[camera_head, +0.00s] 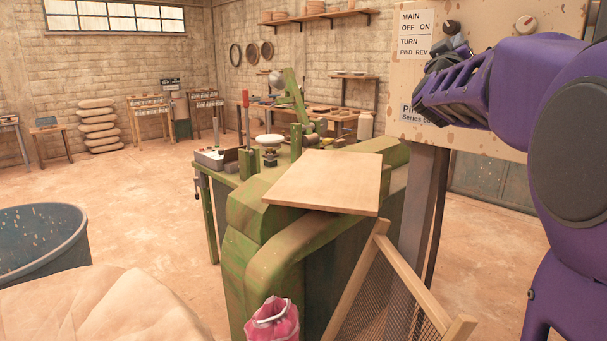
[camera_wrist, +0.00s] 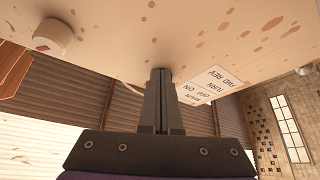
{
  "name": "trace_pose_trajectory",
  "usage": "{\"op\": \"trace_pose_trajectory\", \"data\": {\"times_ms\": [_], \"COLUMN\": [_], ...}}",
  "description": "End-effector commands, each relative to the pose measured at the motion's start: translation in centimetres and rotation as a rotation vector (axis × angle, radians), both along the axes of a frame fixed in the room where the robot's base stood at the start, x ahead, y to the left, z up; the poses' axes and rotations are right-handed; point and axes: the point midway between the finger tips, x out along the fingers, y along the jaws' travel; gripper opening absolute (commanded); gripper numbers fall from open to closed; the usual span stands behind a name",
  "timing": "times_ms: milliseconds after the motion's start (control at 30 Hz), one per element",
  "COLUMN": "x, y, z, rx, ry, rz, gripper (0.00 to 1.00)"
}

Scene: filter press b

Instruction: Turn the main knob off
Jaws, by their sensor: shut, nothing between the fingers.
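A beige, paint-chipped control panel (camera_head: 412,84) is at the upper right of the head view. Its white label (camera_head: 413,35) reads MAIN OFF ON, TURN FWD REV. A dark knob (camera_head: 452,27) sits right of the label, and a pale knob (camera_head: 526,24) is farther right. My gripper (camera_head: 449,45) is shut and empty, just below the dark knob; whether they touch is unclear. In the wrist view, my shut fingers (camera_wrist: 160,75) reach toward the panel face between the upside-down label (camera_wrist: 209,87) and the pale knob with a red mark (camera_wrist: 50,38). The dark knob is hidden there.
A green machine with a wooden board (camera_head: 335,178) on top stands below the panel. A wood-framed mesh screen (camera_head: 382,290) leans near the panel's post. A blue tub (camera_head: 45,240) is at left. Open floor (camera_head: 130,195) lies behind it.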

Motion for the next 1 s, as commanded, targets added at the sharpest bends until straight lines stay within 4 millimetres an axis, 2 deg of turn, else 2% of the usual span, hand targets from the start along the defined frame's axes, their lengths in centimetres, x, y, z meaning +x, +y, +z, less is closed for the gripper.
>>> {"op": "trace_pose_trajectory", "data": {"times_ms": [533,1000], "x": [-3.9,-3.7], "y": [4.0,4.7], "z": [-0.1,-0.2], "rx": [0.001,-0.003], "ry": [0.002,0.009], "rz": [0.002,0.022], "gripper": [0.00,0.00]}}
